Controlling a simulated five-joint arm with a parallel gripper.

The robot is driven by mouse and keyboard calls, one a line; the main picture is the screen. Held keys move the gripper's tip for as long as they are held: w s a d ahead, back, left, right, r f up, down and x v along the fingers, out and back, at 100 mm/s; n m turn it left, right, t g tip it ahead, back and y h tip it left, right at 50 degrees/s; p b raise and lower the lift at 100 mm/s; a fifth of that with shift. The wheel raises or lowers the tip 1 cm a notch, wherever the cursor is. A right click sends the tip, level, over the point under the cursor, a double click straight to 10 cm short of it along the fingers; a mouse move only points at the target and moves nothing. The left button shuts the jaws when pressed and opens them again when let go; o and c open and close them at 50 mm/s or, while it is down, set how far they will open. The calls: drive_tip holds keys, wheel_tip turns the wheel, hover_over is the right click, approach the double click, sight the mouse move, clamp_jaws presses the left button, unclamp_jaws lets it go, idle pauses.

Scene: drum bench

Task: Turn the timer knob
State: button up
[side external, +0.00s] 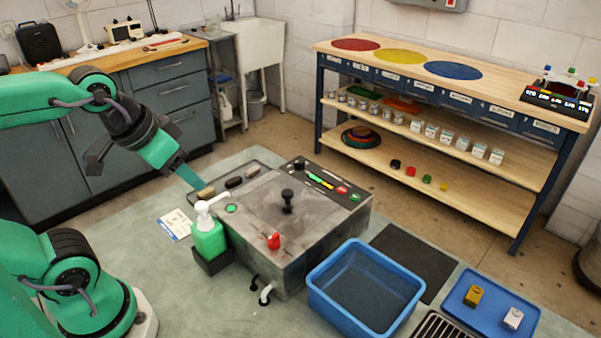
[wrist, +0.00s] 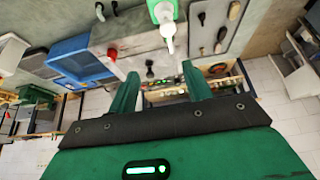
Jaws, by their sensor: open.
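A grey metal machine (side external: 262,215) stands on the bench with a black upright handle (side external: 287,200) in the middle of its top. A dark control panel along its back right edge has a black knob (side external: 299,163), a green-yellow strip, and red and green buttons. A red knob-like part (side external: 274,240) sits at the front edge. No readable label tells me which is the timer knob. My gripper (side external: 194,182) is left of the machine, above a tray, apart from every knob. In the wrist view my gripper (wrist: 160,90) is open and empty, with the machine beyond the fingers.
A green pump bottle (side external: 209,238) stands at the machine's left, close to my gripper. A dark tray (side external: 222,186) holds several brushes. A blue bin (side external: 330,302) is at the front right, beside a black mat (side external: 412,262). The space above the machine is free.

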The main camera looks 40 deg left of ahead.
drive_tip(key=w+r+n+g, duration=0.2)
drive_tip(key=w+r, duration=0.2)
drive_tip(key=w, duration=0.4)
drive_tip(key=n+g, duration=0.4)
drive_tip(key=n, duration=0.1)
hover_over(300, 160)
drive_tip(key=shift+w+d+f, duration=0.1)
drive_tip(key=shift+f, duration=2.1)
drive_tip(key=shift+w+d+f, duration=0.1)
drive_tip(key=shift+f, duration=2.05)
drive_tip(key=shift+s+a+f, duration=0.1)
drive_tip(key=shift+a+f, duration=0.05)
drive_tip(key=shift+f, duration=1.8)
drive_tip(key=shift+s+a+f, duration=0.1)
drive_tip(key=shift+f, duration=1.85)
